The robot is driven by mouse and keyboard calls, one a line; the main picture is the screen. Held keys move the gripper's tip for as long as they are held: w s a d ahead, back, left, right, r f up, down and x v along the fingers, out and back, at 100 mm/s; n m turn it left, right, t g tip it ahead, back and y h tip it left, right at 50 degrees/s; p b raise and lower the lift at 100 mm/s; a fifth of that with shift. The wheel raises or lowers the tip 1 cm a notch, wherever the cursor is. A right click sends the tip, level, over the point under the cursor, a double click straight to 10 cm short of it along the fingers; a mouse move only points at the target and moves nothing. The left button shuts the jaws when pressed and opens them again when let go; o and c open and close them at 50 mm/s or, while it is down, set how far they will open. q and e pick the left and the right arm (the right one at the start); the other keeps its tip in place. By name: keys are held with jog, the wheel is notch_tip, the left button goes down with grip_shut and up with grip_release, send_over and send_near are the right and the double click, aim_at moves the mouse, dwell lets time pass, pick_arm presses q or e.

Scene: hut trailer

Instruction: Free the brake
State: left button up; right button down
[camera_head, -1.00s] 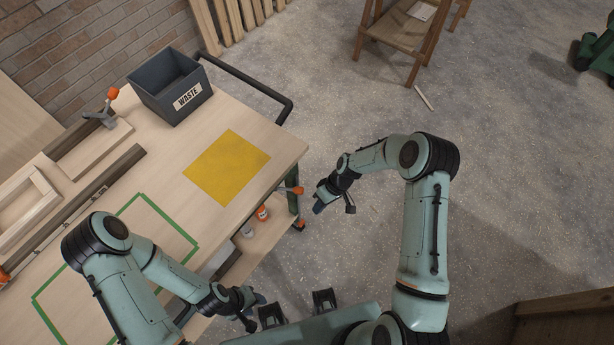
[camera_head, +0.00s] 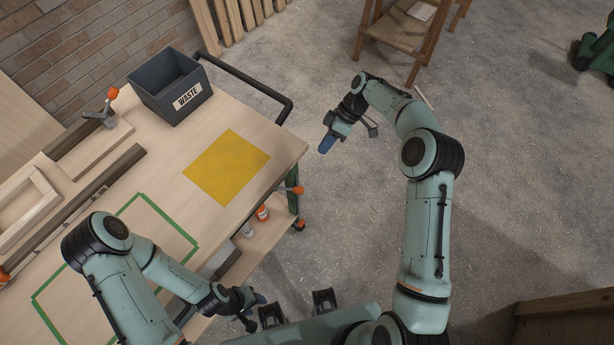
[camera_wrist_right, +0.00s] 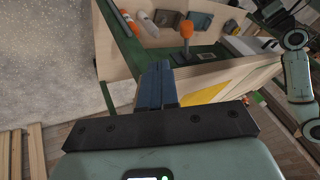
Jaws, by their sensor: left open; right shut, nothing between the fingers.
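The workbench cart (camera_head: 225,220) fills the left of the head view. An orange-tipped lever (camera_head: 291,190), which looks like the brake, sticks out below its near right corner; the orange knob (camera_wrist_right: 186,30) shows upright in the right wrist view. My right gripper (camera_head: 325,147) is shut and empty, over the floor just beyond the cart's right corner, apart from the lever. Its blue fingers (camera_wrist_right: 156,68) point toward the cart's edge, with the knob ahead and slightly right. My left gripper (camera_head: 261,300) is open and empty beside the cart's front side, low in the head view.
A waste bin (camera_head: 172,90), a yellow sheet (camera_head: 228,167) and clamped wood lie on the cart top. A black push handle (camera_head: 262,88) runs along its far end. Bottles (camera_head: 262,213) stand on the lower shelf. Open floor lies right of the cart.

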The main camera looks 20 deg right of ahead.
aim_at(291, 190)
jog(key=s+a+f, duration=0.5)
jog(key=a+f, duration=0.2)
jog(key=f, duration=0.1)
jog(key=shift+f, duration=0.25)
